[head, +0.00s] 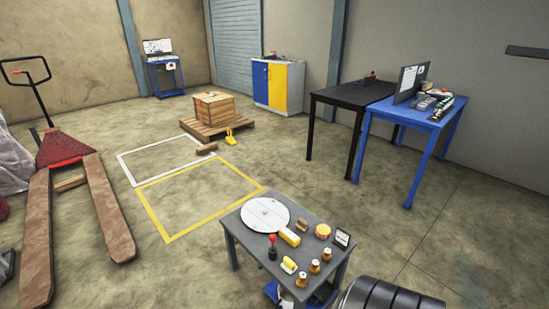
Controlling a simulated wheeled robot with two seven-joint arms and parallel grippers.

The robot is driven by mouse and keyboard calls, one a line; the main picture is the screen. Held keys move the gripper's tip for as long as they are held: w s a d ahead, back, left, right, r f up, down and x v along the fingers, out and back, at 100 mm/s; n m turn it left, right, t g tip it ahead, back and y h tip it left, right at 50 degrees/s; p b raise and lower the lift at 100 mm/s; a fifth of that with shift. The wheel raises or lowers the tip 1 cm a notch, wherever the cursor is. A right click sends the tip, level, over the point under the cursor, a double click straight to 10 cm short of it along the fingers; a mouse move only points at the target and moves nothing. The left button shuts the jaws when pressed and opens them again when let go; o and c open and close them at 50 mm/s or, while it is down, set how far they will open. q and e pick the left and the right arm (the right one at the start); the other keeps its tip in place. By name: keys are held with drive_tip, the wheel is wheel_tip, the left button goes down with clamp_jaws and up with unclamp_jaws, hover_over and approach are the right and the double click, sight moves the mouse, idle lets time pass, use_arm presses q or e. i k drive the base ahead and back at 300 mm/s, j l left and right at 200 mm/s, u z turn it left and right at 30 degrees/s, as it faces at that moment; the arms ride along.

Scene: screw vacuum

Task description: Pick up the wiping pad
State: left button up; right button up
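I cannot tell for sure which item is the wiping pad. The small grey table (240,230) at the bottom centre holds the likely candidates: a yellow block (290,238), a yellow and white piece (288,265) near the front edge, a small brown block (302,225) and a round orange-yellow item (323,231). All are small in the head view. Neither of my grippers is in view, and nothing on this table is seen held.
The grey table also holds a white disc (265,214), a red-knobbed item (272,246), several small brown bottles (315,267) and a framed card (342,238). Black ribbed rounds (390,298) stand beside it. A pallet jack (70,150) is left.

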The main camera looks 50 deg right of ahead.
sight(290, 266)
drive_tip(key=i+j+z, duration=0.1)
drive_tip(key=i+z, duration=0.35)
drive_tip(key=i+j+z, duration=0.15)
drive_tip(key=z, duration=0.35)
drive_tip(key=i+j+z, duration=0.55)
drive_tip(key=j+z, duration=0.2)
drive_tip(key=z, duration=0.15)
